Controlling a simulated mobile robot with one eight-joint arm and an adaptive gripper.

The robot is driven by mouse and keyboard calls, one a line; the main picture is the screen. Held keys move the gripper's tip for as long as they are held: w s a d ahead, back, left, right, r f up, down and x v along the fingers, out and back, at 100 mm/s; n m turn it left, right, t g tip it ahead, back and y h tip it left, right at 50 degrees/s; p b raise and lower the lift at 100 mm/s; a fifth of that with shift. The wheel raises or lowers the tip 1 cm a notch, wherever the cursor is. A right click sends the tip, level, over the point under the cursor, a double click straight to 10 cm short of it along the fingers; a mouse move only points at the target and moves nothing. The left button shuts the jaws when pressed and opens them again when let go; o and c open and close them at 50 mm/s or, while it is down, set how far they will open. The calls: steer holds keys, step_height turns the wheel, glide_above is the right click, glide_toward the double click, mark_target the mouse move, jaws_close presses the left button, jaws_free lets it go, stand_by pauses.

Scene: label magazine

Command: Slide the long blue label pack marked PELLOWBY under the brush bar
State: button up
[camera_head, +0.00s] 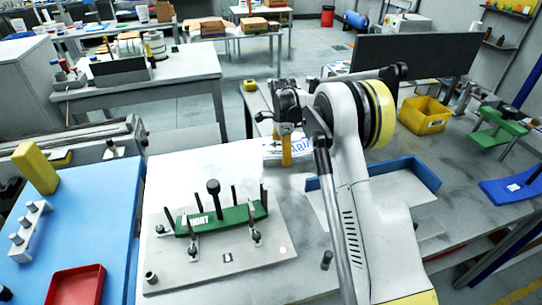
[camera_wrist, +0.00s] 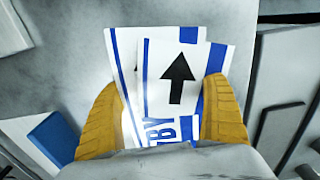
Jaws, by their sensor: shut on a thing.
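A white label pack with blue bands, a black arrow and blue letters ending in "BY" (camera_wrist: 160,100) lies between the yellow fingers of my gripper (camera_wrist: 163,95) in the wrist view. A second white piece with a blue band shows behind it, offset to the left. In the head view the pack (camera_head: 288,146) shows beside my gripper (camera_head: 286,150), over the pale worktop; the rest of its name is hidden. A green block with white letters that seem to read "HORT" (camera_head: 198,221) sits among black posts on a grey plate (camera_head: 175,275). I cannot make out the brush bar for sure.
A blue tray (camera_head: 415,167) stands right of my gripper, partly behind my arm. A yellow bin (camera_head: 424,115) and a green stand (camera_head: 497,128) are farther right. A blue mat (camera_head: 90,225) with a red tray (camera_head: 78,285) and yellow block (camera_head: 36,168) lies left. Bare worktop shows behind the plate.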

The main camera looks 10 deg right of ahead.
mark_target(295, 147)
steer(key=shift+d, duration=2.5)
steer(key=o, duration=0.8)
steer(key=shift+w, duration=0.1)
step_height(295, 147, up, 12)
steer(key=s+a+r+n+t, duration=0.2)
steer(key=s+a+r+n, duration=0.25)
steer(key=s+r, duration=0.55)
steer(key=s+a+r+n+t, duration=0.1)
steer(key=s+r+n+t, duration=0.3)
steer(key=s, duration=0.6)
steer(key=s+a+f+n, duration=0.1)
steer(key=s+f+n, duration=0.1)
steer(key=s, duration=0.4)
steer(key=s+a+f+n, duration=0.1)
steer(key=s+f+n, duration=0.2)
steer(key=s, duration=0.3)
steer(key=s+a+f+n+t, duration=0.1)
steer(key=s+f+n, duration=0.2)
steer(key=s, duration=0.3)
steer(key=shift+s+a+n, duration=0.15)
steer(key=shift+s+n, duration=0.2)
steer(key=shift+n, duration=0.2)
